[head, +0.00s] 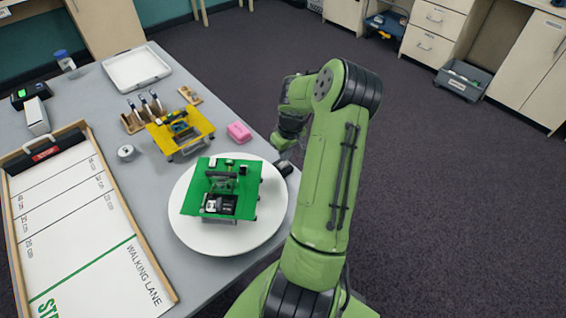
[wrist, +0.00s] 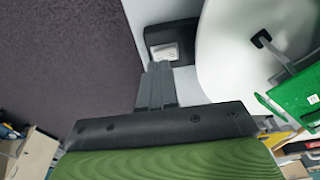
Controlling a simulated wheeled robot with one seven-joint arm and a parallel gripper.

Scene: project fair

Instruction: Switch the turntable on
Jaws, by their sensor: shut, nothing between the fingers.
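The turntable (head: 181,222) is a round white disc near the right edge of the grey table, with a green-topped model (head: 248,190) standing on it. In the wrist view the disc (wrist: 225,60) fills the upper right, with part of the green model (wrist: 300,97) beside it. A black switch box with a pale switch (wrist: 166,52) sits by the disc's edge; it shows in the head view (head: 284,168) as a small dark block. My gripper (wrist: 159,66) is shut and empty, its fingertips just short of the pale switch in the picture. Whether they touch is unclear.
A yellow-topped model (head: 201,124), a pink block (head: 239,132) and a pen holder (head: 132,123) stand behind the turntable. A walking-lane board (head: 75,225) lies at left, a white tray (head: 137,68) at the back. Open carpet lies right of the table.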

